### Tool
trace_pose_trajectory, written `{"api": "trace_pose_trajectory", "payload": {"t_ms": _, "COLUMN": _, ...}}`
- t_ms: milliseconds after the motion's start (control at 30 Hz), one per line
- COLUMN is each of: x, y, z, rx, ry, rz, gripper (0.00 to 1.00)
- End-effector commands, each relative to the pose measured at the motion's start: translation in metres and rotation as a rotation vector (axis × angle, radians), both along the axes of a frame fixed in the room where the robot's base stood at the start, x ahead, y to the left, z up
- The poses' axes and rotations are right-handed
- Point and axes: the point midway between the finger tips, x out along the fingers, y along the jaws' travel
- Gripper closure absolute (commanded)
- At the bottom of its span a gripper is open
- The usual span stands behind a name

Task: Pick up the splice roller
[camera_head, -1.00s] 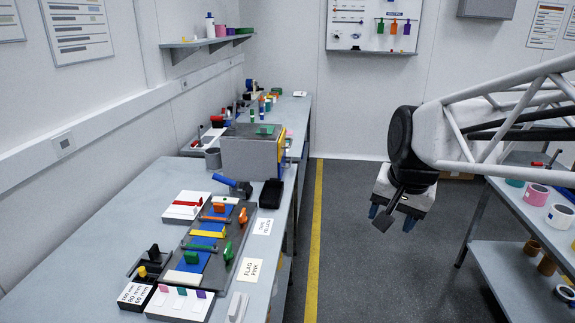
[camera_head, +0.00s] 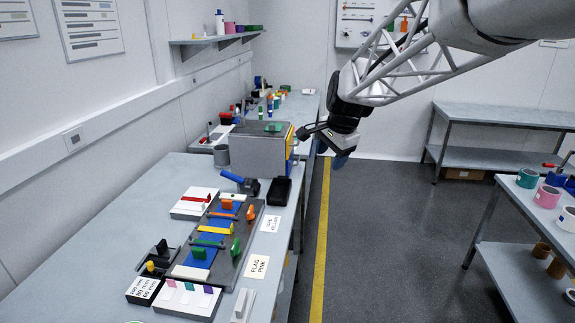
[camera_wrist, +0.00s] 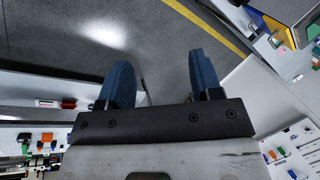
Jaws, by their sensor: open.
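The splice roller appears to be the blue-handled tool (camera_head: 233,177) with a dark head, lying on the left bench between the grey box and the flat work board. My gripper (camera_head: 332,154) hangs in the air to the right of the grey box, above the aisle and clear of the roller. In the wrist view its two blue fingers (camera_wrist: 158,72) are apart with nothing between them. I cannot make out the roller in the wrist view.
A grey box (camera_head: 258,154) stands behind the roller, and a black open bin (camera_head: 276,191) stands to its right. The work board (camera_head: 245,253) with coloured clamps and strips lies in front. The aisle floor (camera_head: 375,240) is clear.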

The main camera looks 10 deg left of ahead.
Motion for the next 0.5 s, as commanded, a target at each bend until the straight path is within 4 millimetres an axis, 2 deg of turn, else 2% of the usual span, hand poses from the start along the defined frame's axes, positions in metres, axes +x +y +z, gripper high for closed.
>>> {"api": "trace_pose_trajectory", "payload": {"t_ms": 100, "x": 0.026, "y": 0.021, "z": -0.007, "rx": 0.025, "ry": 0.014, "rz": -0.047, "gripper": 0.41}}
{"api": "trace_pose_trajectory", "payload": {"t_ms": 500, "x": 0.105, "y": 0.096, "z": -0.036, "rx": 0.116, "ry": 0.063, "rz": -0.219, "gripper": 0.41}}
